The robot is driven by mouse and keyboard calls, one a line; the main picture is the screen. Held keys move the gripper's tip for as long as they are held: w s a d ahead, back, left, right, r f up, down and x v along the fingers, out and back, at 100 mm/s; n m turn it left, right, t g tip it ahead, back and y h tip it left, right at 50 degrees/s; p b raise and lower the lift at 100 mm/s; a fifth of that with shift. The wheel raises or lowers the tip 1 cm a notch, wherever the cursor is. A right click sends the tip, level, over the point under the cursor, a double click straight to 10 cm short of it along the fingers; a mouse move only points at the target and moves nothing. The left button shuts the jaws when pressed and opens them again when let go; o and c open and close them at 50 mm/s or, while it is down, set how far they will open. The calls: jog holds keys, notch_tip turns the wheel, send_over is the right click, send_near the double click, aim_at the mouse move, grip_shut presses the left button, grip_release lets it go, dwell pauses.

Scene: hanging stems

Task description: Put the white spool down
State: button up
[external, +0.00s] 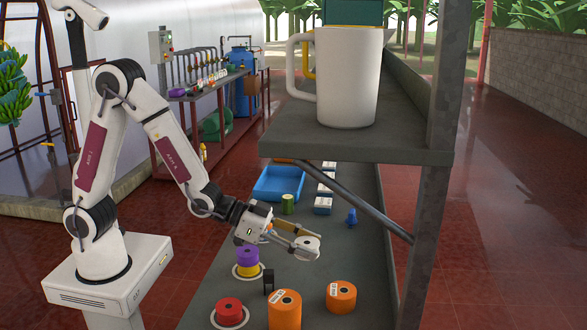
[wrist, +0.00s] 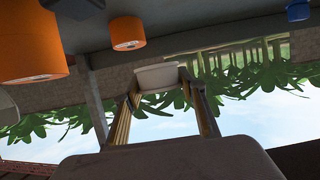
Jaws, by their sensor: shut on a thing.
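The white spool (external: 307,247) is held at the tip of my gripper (external: 294,240), above the grey bench. In the wrist view the white spool (wrist: 158,76) sits between the two fingers of my gripper (wrist: 160,84), which are shut on it. Below and left of it, a purple spool (external: 247,256) rests on a yellow one (external: 248,270) on a white ring marking. A red spool (external: 229,311) stands on another white ring nearer the front. The underside of the white spool is hidden in the external view.
Two orange spools, a taller one (external: 285,310) and a shorter one (external: 341,296), stand at the front of the bench. A small black block (external: 269,281) is beside them. A blue tray (external: 279,183), green spool (external: 288,204) and blue piece (external: 351,218) lie farther back. A shelf (external: 350,146) overhangs the bench.

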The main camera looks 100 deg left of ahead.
jog(key=w+a+n+y, duration=0.2)
jog(key=w+a, duration=0.1)
jog(key=a, duration=1.1)
jog(key=w+a+n+g+y, duration=0.1)
jog(key=w+a+n+y, duration=0.1)
jog(key=a, duration=1.3)
jog(key=w+a+r+n+g+y, duration=0.1)
jog(key=w+a, duration=0.5)
jog(key=a, duration=0.8)
jog(key=shift+a+n+y, duration=0.2)
jog(key=shift+n+y, duration=0.7)
jog(key=shift+y, duration=0.3)
jog(key=shift+f, duration=0.1)
jog(key=shift+f, duration=3)
jog(key=shift+f, duration=1.85)
